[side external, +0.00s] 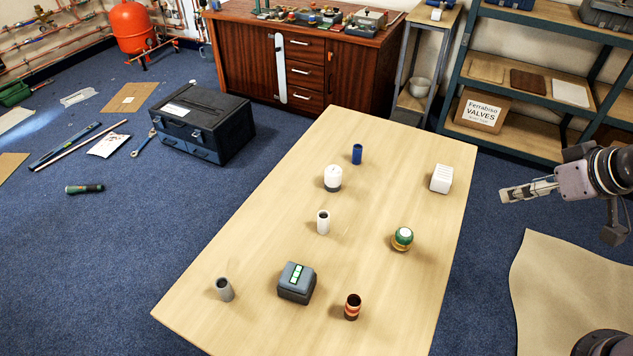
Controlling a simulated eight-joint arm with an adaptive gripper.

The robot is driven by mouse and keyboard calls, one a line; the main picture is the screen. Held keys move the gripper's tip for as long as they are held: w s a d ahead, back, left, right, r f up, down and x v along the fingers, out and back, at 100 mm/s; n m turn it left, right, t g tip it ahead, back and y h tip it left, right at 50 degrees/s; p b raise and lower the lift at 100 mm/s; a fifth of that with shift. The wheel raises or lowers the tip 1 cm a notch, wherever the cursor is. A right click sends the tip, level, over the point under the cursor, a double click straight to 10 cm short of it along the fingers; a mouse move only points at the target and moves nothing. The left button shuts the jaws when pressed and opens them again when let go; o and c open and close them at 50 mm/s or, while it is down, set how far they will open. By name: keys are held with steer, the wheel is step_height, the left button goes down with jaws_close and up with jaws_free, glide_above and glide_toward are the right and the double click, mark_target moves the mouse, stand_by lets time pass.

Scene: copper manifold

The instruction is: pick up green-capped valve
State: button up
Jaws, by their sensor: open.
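The green-capped valve (402,238) stands on the right side of the wooden table (215,275). It has a green cap with a pale top and a brass-coloured base. My gripper (508,194) is at the right of the picture, beyond the table's right edge and apart from the valve. It is open and empty, with its fingers pointing left. The gap between its fingers is hard to make out from this side.
Around the valve stand a white block (441,179), a copper fitting (352,307), a grey box (296,283), a white cylinder (323,222), a white-topped knob (333,178), a blue cylinder (357,154) and a grey cylinder (224,289). Bare tabletop separates them.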

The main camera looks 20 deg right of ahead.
steer(key=n+g, duration=0.7)
steer(key=n, duration=0.9)
glide_above(406, 232)
steer(key=f, duration=1)
steer(key=shift+w+d, duration=0.2)
steer(key=shift+d, duration=0.15)
steer(key=shift+a+f, duration=0.15)
steer(key=shift+f, duration=0.45)
step_height(406, 232, down, 5)
steer(key=shift+r, duration=0.15)
steer(key=shift+s+a+f, duration=0.15)
steer(key=shift+f, duration=1.2)
steer(key=shift+s+a+f, duration=0.1)
steer(key=shift+f, duration=1.25)
steer(key=c, duration=1.1)
